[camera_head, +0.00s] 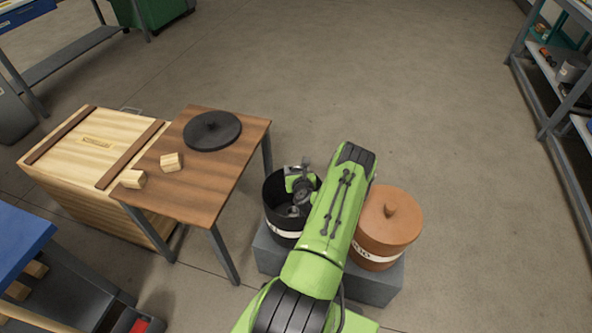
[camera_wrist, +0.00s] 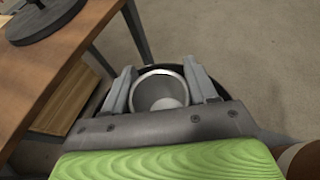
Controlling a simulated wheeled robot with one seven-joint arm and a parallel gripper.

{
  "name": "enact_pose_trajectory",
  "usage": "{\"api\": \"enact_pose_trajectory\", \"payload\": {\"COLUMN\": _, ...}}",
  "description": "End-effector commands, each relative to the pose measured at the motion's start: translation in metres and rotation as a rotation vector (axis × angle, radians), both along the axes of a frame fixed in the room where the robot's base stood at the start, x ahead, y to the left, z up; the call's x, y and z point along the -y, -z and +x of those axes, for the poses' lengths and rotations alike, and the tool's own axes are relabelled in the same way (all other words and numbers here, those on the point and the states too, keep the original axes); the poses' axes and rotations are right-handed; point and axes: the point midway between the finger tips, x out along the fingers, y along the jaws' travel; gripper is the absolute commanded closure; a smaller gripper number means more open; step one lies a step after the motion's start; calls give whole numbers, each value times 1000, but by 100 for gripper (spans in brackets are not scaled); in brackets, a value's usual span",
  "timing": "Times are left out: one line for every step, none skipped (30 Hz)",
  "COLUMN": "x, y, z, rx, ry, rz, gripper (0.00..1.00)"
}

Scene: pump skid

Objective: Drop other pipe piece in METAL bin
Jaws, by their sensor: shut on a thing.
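The black bin (camera_head: 283,222) with a white label stands open on a grey block, left of my green arm. In the wrist view its dark rim (camera_wrist: 233,90) shows around my fingers. My gripper (camera_wrist: 162,84) is shut on a grey metal pipe piece (camera_wrist: 160,88), with one finger on each side of it. I look into the pipe's round open end. The gripper and pipe are over or in the mouth of the black bin; the exact depth is unclear. In the head view, grey metal (camera_head: 297,210) shows inside the bin, partly hidden by my wrist.
A terracotta bin (camera_head: 388,222) with its lid on stands right of my arm, on the grey block (camera_head: 374,288). A wooden table (camera_head: 200,185) at left holds a round black lid (camera_head: 212,130) and two small wood blocks. A wooden crate (camera_head: 85,150) stands beyond. Open floor lies behind the bins.

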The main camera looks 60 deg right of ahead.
Motion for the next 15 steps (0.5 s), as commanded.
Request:
{"api": "enact_pose_trajectory", "payload": {"x": 0, "y": -2, "z": 0, "rx": 1, "ry": 0, "rz": -2, "gripper": 77}}
{"api": "enact_pose_trajectory", "payload": {"x": 0, "y": -2, "z": 0, "rx": 1, "ry": 0, "rz": -2, "gripper": 77}}
{"api": "enact_pose_trajectory", "payload": {"x": 0, "y": -3, "z": 0, "rx": 1, "ry": 0, "rz": -2, "gripper": 77}}
{"api": "enact_pose_trajectory", "payload": {"x": 0, "y": -3, "z": 0, "rx": 1, "ry": 0, "rz": -2, "gripper": 77}}
{"api": "enact_pose_trajectory", "payload": {"x": 0, "y": -3, "z": 0, "rx": 1, "ry": 0, "rz": -2, "gripper": 38}}
{"api": "enact_pose_trajectory", "payload": {"x": 0, "y": -3, "z": 0, "rx": 1, "ry": 0, "rz": -2, "gripper": 32}}
{"api": "enact_pose_trajectory", "payload": {"x": 0, "y": -3, "z": 0, "rx": 1, "ry": 0, "rz": -2, "gripper": 28}}
{"api": "enact_pose_trajectory", "payload": {"x": 0, "y": -3, "z": 0, "rx": 1, "ry": 0, "rz": -2, "gripper": 23}}
{"api": "enact_pose_trajectory", "payload": {"x": 0, "y": -3, "z": 0, "rx": 1, "ry": 0, "rz": -1, "gripper": 17}}
{"api": "enact_pose_trajectory", "payload": {"x": 0, "y": -3, "z": 0, "rx": 1, "ry": 0, "rz": -1, "gripper": 13}}
{"api": "enact_pose_trajectory", "payload": {"x": 0, "y": -3, "z": 0, "rx": 1, "ry": 0, "rz": -1, "gripper": 13}}
{"api": "enact_pose_trajectory", "payload": {"x": 0, "y": -3, "z": 0, "rx": 1, "ry": 0, "rz": -1, "gripper": 13}}
{"api": "enact_pose_trajectory", "payload": {"x": 0, "y": -3, "z": 0, "rx": 1, "ry": 0, "rz": -1, "gripper": 13}}
{"api": "enact_pose_trajectory", "payload": {"x": 0, "y": -3, "z": 0, "rx": 1, "ry": 0, "rz": -1, "gripper": 13}}
{"api": "enact_pose_trajectory", "payload": {"x": 0, "y": -3, "z": 0, "rx": 1, "ry": 0, "rz": -1, "gripper": 13}}
